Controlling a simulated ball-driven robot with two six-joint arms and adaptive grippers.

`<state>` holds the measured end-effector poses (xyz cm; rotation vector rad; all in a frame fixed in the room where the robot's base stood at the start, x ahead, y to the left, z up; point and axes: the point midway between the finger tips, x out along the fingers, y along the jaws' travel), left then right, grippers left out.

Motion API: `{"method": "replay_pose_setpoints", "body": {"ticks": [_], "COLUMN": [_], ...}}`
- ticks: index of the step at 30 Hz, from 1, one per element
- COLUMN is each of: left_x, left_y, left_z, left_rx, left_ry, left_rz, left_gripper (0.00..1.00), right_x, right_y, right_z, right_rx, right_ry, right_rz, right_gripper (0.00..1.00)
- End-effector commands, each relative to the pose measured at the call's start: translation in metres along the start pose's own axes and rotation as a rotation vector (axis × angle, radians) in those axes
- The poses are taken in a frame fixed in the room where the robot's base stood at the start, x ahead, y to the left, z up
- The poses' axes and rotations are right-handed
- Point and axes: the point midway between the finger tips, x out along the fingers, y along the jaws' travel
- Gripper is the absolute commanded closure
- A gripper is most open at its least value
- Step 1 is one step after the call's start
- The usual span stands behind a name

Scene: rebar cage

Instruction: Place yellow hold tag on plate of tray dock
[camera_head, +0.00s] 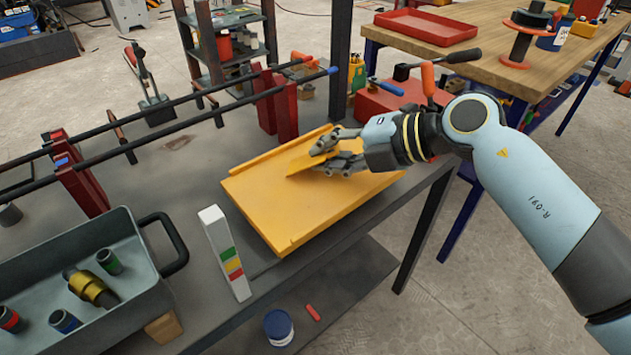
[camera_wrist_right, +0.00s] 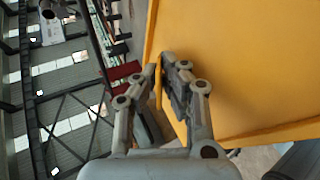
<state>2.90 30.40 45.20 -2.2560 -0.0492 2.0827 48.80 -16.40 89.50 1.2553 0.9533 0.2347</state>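The tray dock is a flat yellow plate (camera_head: 290,208) with low raised edges, lying on the dark table. The yellow hold tag (camera_head: 302,160) is a thin yellow piece, tilted over the back part of the plate. My right gripper (camera_head: 320,158) is shut on the tag from the right. Whether the tag touches the plate I cannot tell, as both are the same yellow. In the right wrist view, the fingers (camera_wrist_right: 162,75) close on a thin yellow edge, beside a large yellow surface (camera_wrist_right: 240,65). My left gripper is not in view.
A white post (camera_head: 222,250) with coloured labels stands at the plate's front left corner. A grey bin (camera_head: 150,285) holds cylinders at left. Red brackets (camera_head: 276,105) carry dark bars behind the plate. A red toolbox (camera_head: 385,100) stands behind the gripper.

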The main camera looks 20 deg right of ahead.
Motion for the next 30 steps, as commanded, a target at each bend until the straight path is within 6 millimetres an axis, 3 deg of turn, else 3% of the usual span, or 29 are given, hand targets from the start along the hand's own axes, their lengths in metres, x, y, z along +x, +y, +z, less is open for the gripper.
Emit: {"method": "replay_pose_setpoints", "body": {"ticks": [7, 9, 12, 20, 30], "left_x": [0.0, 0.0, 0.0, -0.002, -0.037], "left_y": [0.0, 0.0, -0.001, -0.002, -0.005], "left_z": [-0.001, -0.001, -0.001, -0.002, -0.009], "left_rx": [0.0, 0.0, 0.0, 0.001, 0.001], "left_ry": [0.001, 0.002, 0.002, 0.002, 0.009], "left_rz": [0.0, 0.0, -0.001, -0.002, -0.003], "left_gripper": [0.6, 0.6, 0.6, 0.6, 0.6], "right_x": [0.0, 0.0, 0.0, -0.002, -0.046], "right_y": [0.0, -0.001, -0.001, 0.0, 0.002], "right_z": [0.0, 0.0, 0.0, 0.0, 0.0], "right_rx": [0.0, 0.0, 0.0, -0.001, -0.002], "right_ry": [0.0, 0.0, 0.0, 0.0, -0.001], "right_rz": [0.0, 0.0, 0.0, -0.001, -0.003], "right_gripper": [1.0, 0.89, 0.79, 0.79, 0.79]}}
